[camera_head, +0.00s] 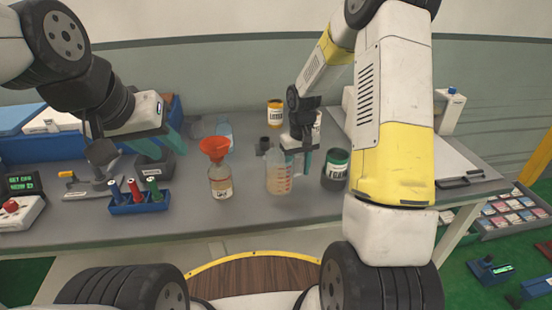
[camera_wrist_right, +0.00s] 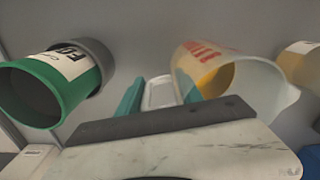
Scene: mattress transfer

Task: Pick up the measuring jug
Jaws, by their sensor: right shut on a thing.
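The measuring jug (camera_head: 278,174) is a clear, upright vessel with red markings and pale orange contents, at the middle of the bench. My right gripper (camera_head: 300,160) is at its right side, shut on its handle. In the right wrist view the jug (camera_wrist_right: 265,85) lies right of the teal fingers (camera_wrist_right: 162,95), with a pale handle between them. I cannot tell whether its base touches the bench. My left gripper (camera_head: 156,146) is open above the left part of the bench, its teal fingers apart.
A bottle with an orange funnel (camera_head: 220,182) stands left of the jug. A green-and-black can (camera_head: 335,170) stands close on the right. A yellow-labelled jar (camera_head: 275,113) is behind. A blue rack (camera_head: 138,200) with screwdriver-like handles sits further left. The bench front is clear.

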